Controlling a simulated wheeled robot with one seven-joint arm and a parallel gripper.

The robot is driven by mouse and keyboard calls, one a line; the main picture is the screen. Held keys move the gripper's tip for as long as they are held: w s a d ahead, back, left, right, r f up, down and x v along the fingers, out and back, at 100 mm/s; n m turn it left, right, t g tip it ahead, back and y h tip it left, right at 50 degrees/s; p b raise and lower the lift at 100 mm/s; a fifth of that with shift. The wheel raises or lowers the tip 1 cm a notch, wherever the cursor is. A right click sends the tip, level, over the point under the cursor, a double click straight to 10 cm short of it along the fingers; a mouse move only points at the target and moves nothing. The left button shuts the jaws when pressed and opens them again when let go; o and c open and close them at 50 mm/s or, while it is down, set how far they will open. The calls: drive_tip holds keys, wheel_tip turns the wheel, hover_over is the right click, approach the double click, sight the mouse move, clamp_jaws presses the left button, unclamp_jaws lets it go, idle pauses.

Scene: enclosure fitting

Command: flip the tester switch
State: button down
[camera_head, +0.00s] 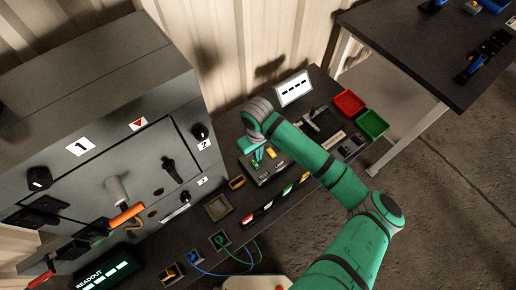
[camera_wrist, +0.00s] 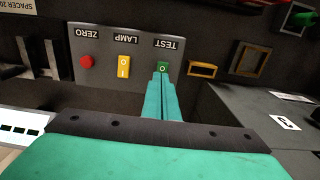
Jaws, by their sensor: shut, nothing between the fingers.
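The tester (camera_head: 264,180) is a grey box on the dark bench, beside the large grey enclosure. In the wrist view its panel (camera_wrist: 100,70) carries a red ZERO button (camera_wrist: 86,61), a yellow LAMP rocker switch (camera_wrist: 124,66) marked O and I, and a green TEST control (camera_wrist: 162,67). The yellow rocker also shows in the head view (camera_head: 271,153). My gripper (camera_wrist: 162,78) is shut and empty, its green fingertips right at the TEST control, beside the rocker. The fingers hide part of that control; I cannot tell whether they touch it.
The grey enclosure (camera_head: 105,85) with knobs and an orange-handled lever (camera_head: 126,215) stands at left. Red (camera_head: 349,103) and green (camera_head: 372,123) bins sit at the bench's far right. A yellow-framed part (camera_wrist: 202,70) lies close to the tester. A readout (camera_head: 105,273) is at lower left.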

sight(258, 164)
drive_tip(key=shift+f, duration=2.6)
